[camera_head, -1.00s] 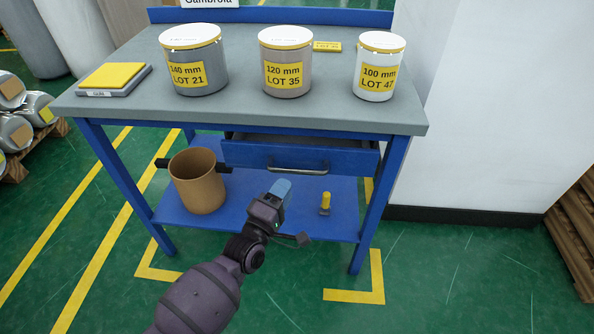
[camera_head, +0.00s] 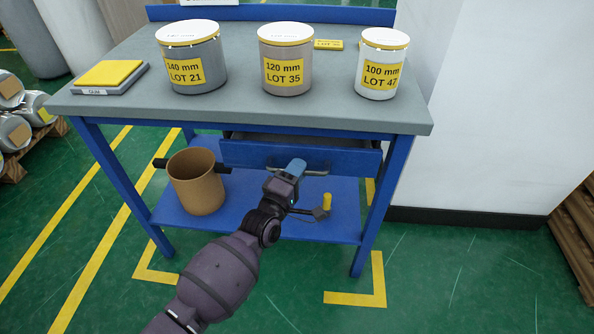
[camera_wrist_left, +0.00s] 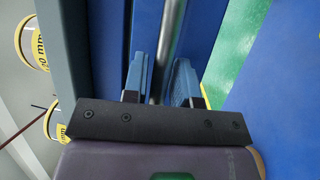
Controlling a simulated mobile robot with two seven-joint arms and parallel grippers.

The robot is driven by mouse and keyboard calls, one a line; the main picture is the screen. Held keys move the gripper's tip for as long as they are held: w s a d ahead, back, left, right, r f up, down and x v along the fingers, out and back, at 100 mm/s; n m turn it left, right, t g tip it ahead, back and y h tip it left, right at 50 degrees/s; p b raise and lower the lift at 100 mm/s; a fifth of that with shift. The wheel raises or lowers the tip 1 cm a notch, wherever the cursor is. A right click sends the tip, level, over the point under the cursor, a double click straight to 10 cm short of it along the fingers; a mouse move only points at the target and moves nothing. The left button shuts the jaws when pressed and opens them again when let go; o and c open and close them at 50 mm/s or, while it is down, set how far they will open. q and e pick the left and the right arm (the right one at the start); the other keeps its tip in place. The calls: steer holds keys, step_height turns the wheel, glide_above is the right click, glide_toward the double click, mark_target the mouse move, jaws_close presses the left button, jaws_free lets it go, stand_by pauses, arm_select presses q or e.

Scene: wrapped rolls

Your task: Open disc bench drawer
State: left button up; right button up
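The bench drawer (camera_head: 245,154) is a blue front under the grey worktop, with a narrow dark gap above it. Its metal bar handle (camera_head: 318,171) is partly hidden by my left gripper (camera_head: 295,167), which reaches up to it from below. In the left wrist view the handle bar (camera_wrist_left: 168,45) runs between the two blue fingers of the left gripper (camera_wrist_left: 160,80). The fingers stand apart on either side of the bar, and I see no clear grip on it. My right gripper is not in view.
Three lidded rolls, LOT 21 (camera_head: 191,60), LOT 35 (camera_head: 286,60) and LOT 47 (camera_head: 380,66), stand on the bench top (camera_head: 240,110). A brown open cylinder (camera_head: 197,185) and a yellow-topped item (camera_head: 327,202) are on the lower shelf (camera_head: 345,225).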

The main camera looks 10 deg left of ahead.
arm_select(q)
jaws_close()
steer(key=s+p, duration=0.6)
steer(key=s, duration=1.8)
steer(key=shift+s, duration=0.35)
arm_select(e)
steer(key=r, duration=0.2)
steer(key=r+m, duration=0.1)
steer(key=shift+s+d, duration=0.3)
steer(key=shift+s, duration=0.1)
arm_select(q)
steer(key=shift+o, duration=1.7)
jaws_free()
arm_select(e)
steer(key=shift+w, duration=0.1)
